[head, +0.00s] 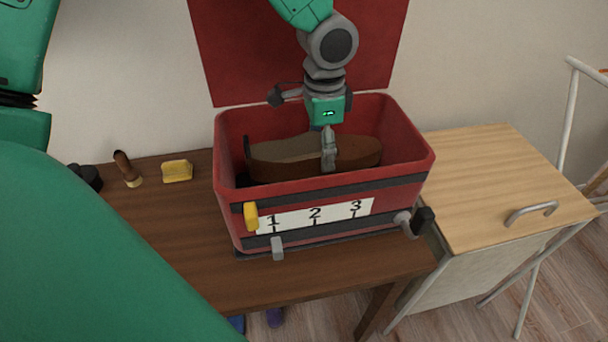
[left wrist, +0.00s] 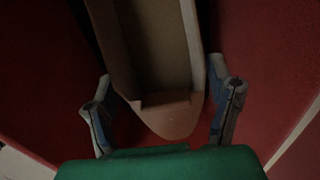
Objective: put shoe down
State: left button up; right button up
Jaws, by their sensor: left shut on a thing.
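A brown shoe-shaped thing (head: 358,151), which I take as the shoe, is inside the red box (head: 400,176), lengthwise along it. My right gripper is not in view.
The red box stands on a dark wooden table (head: 165,235), its red lid (head: 225,50) raised behind. A yellow block (head: 177,171) and a wooden-handled stamp or brush (head: 127,168) lie left of it. A light wooden top with a handle (head: 500,185) is at right.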

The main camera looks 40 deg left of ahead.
aim_at(301, 161)
pick_arm(q)
notch_tip(301, 161, down, 5)
jog(key=shift+d+f+b, duration=0.1)
jog(key=shift+d+b, duration=0.05)
jog(key=shift+b, duration=0.4)
jog(key=shift+d+f, duration=0.15)
jog(key=shift+d, duration=0.05)
jog(key=shift+s, duration=0.1)
jog(key=a, duration=0.1)
jog(key=s+a, duration=0.1)
jog(key=a+b, duration=0.1)
jog(key=shift+s+a, duration=0.3)
jog(key=shift+s, duration=0.1)
jog(key=shift+a+f, duration=0.1)
jog(key=shift+f, duration=0.55)
jog(key=shift+a+f, duration=0.1)
jog(key=shift+a, duration=0.15)
jog(key=o, duration=1.2)
jog(key=shift+d, duration=0.1)
jog(key=shift+o, duration=0.2)
jog(key=shift+d, duration=0.4)
jog(key=shift+r, duration=0.2)
